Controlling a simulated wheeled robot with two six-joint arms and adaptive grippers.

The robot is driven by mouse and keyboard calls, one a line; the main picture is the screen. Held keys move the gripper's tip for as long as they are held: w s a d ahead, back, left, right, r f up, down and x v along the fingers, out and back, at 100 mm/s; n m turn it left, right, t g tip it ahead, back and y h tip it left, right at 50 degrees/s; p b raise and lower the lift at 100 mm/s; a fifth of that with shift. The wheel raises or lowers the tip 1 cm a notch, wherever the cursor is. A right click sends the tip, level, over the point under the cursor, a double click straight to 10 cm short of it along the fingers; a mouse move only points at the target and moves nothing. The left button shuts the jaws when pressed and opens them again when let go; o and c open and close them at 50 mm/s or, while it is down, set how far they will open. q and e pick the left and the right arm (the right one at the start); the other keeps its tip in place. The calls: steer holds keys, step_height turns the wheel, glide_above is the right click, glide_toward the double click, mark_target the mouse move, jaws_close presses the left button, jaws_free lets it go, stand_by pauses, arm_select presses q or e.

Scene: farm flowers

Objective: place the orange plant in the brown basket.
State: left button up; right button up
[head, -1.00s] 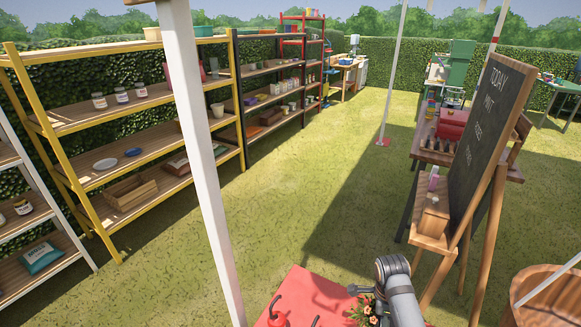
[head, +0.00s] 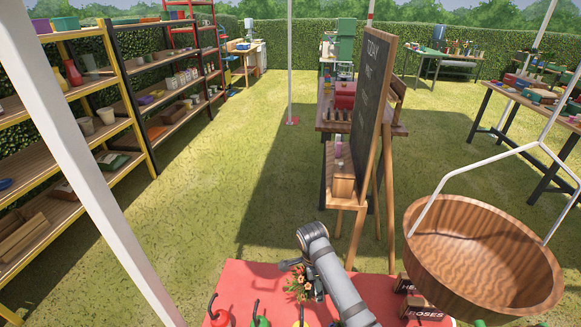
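The brown basket (head: 428,275) is a round wooden bowl hanging on white straps at the right of the head view. Its open top faces up and it looks empty inside. The orange plant (head: 301,288), small orange flowers with green leaves, shows over the red table at the bottom centre, left of the basket. An arm that comes in from the bottom, right of centre, seems to be my right one. Its gripper (head: 291,267) is right by the flowers, but its fingers are mostly hidden, so I cannot tell whether it grips the plant. My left gripper is out of view.
The red table (head: 237,283) carries red, green and yellow hooked items and small dark signs (head: 422,308). A chalkboard easel (head: 368,110) stands behind the arm. A white pole (head: 95,190) crosses the left. Shelves line the left side; grass lies open between.

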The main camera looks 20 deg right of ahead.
steer(key=d+f+n, duration=0.1)
steer(key=n, duration=0.1)
steer(key=s+d+f+n+b, duration=0.1)
steer(key=n, duration=0.1)
steer(key=d+f+n+b, duration=0.1)
steer(key=n, duration=0.1)
steer(key=shift+s+f+t, duration=0.15)
steer(key=shift+f+t, duration=0.15)
step_height(320, 180, down, 2)
steer(key=s+d+f+n+b, duration=0.1)
steer(key=d+n+b, duration=0.1)
steer(key=n, duration=0.6)
steer(key=n+t+b, duration=0.1)
steer(key=n+b, duration=0.1)
steer(key=n, duration=0.1)
glide_toward(331, 313)
steer(key=shift+y, duration=0.4)
steer(key=f, duration=0.4)
steer(key=d+f, duration=0.1)
steer(key=f, duration=0.1)
steer(key=shift+w+f, duration=0.1)
steer(key=shift+w, duration=0.25)
steer(key=shift+f, duration=0.1)
steer(key=o, duration=1.6)
steer(key=shift+c, duration=0.2)
